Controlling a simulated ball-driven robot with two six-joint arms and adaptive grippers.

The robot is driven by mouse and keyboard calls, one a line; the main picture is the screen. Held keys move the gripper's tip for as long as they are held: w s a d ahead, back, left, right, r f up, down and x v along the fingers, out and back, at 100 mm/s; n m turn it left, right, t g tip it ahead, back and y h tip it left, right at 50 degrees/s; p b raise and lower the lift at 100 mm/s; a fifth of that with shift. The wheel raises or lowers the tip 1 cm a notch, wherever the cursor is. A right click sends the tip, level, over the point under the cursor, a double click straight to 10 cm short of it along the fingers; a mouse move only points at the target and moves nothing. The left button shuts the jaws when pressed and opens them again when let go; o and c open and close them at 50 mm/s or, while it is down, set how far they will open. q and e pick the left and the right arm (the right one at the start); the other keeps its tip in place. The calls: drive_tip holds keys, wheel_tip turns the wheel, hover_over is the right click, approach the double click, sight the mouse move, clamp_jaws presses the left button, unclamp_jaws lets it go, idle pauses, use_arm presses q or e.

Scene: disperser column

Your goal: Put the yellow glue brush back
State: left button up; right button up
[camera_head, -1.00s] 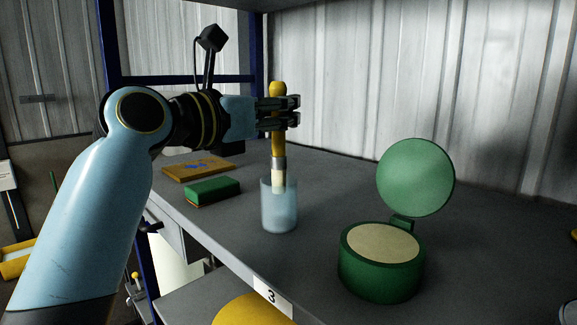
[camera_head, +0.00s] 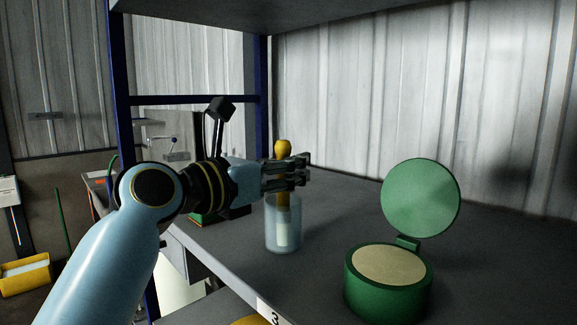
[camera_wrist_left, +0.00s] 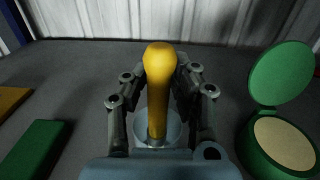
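The yellow glue brush (camera_head: 283,149) stands upright with its bristle end low inside a clear bluish jar (camera_head: 284,240). Its handle rises above the jar rim. In the left wrist view the brush handle (camera_wrist_left: 157,95) runs down the middle, with the jar (camera_wrist_left: 172,130) around its lower part. My left gripper (camera_head: 298,172) is just above the jar rim, with its fingers on both sides of the handle. The fingers look shut on it; the contact itself is partly hidden behind the handle in the wrist view. My right gripper does not show.
A green round container (camera_head: 388,288) with its lid open (camera_head: 421,197) stands right of the jar. A green block (camera_wrist_left: 34,150) and a brown-orange board (camera_wrist_left: 10,101) lie to the left on the grey shelf. A corrugated wall stands behind; blue posts frame the shelf.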

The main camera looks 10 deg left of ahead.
use_arm(q)
drive_tip(key=shift+r, duration=0.15)
drive_tip(key=v, duration=1.2)
drive_tip(key=shift+b, duration=0.3)
